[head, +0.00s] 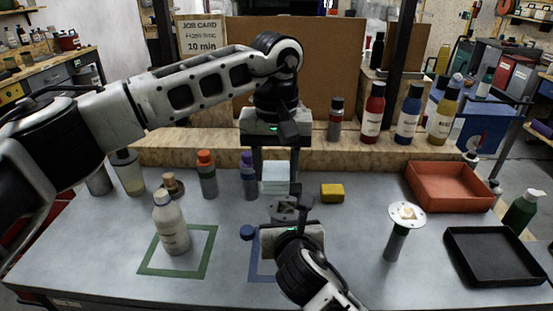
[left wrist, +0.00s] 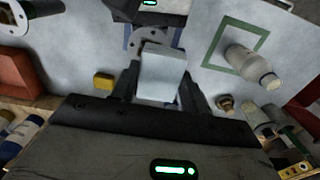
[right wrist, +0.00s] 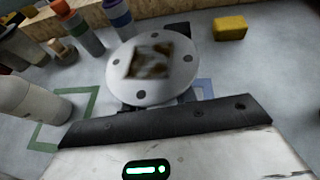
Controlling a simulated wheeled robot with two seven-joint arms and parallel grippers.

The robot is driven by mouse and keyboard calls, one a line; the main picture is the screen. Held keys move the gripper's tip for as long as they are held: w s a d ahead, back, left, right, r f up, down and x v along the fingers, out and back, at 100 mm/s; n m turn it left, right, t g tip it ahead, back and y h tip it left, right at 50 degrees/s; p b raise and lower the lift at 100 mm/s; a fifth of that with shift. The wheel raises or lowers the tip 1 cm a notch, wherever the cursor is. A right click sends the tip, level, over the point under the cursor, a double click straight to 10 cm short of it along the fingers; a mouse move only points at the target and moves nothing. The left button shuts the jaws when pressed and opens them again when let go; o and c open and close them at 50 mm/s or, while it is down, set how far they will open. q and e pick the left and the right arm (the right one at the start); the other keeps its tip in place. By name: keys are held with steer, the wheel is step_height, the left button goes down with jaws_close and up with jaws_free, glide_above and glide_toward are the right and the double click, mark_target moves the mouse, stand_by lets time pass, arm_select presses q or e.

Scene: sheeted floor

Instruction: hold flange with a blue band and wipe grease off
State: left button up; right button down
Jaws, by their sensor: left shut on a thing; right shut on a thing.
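My left gripper (head: 275,186) is shut on a pale, whitish block-like wipe (head: 275,172), which also shows in the left wrist view (left wrist: 161,76). My right gripper (head: 291,228) is shut on a flange (head: 284,211), just below the wipe in the head view. In the right wrist view the flange (right wrist: 152,72) is a pale round disc with bolt holes and a brown grease patch (right wrist: 150,61) on its face. Its stem and any band are hidden. I cannot tell whether wipe and flange touch. A second flange (head: 407,215) stands upright at the right on a dark stem.
A white bottle (head: 170,225) stands in a green outline (head: 205,262). A blue outline (head: 255,270) lies partly behind my right arm, beside a blue cap (head: 247,232). A yellow block (head: 332,191), red tray (head: 449,207) and black tray (head: 495,281) are right. Several bottles line the back.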

arm_select(q)
glide_above(277, 208)
steer(key=shift+a+f, duration=0.1)
steer(key=shift+f, duration=3)
steer(key=shift+s+d, duration=0.1)
steer(key=shift+d, duration=0.85)
steer(key=shift+c, duration=0.5)
steer(key=shift+s+d, duration=0.1)
steer(key=shift+d, duration=1.05)
steer(key=shift+a, duration=1.95)
steer(key=shift+w+a+r, duration=0.2)
steer(key=shift+d+r, duration=0.1)
steer(key=shift+r, duration=3.9)
